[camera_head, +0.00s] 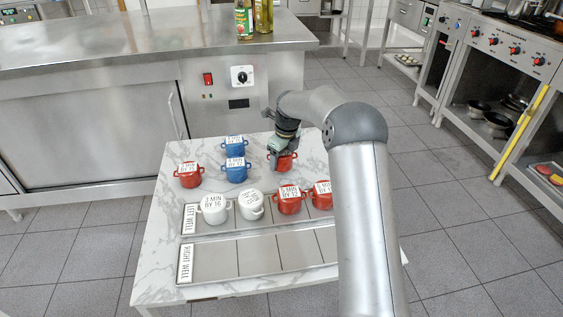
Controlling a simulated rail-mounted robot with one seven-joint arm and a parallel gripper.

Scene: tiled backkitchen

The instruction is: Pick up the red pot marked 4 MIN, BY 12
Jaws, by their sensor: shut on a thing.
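My gripper (283,152) is shut on a red pot (284,163) at the back middle of the marble table. The gripper covers most of its top, so I cannot read its label. I cannot tell whether the pot is clear of the table. Another red pot (188,179) stands at the table's left, its label too small to read surely. Two more red pots sit in the left well: one (289,205) has a label ending BY 12, and the other (319,201) is partly behind my arm.
Two blue pots (236,174) (234,150) stand left of my gripper. Two white pots (213,215) (251,211) sit in the left well tray (190,228). The visible part of the right well tray (211,260) is empty. A steel counter (130,45) stands behind.

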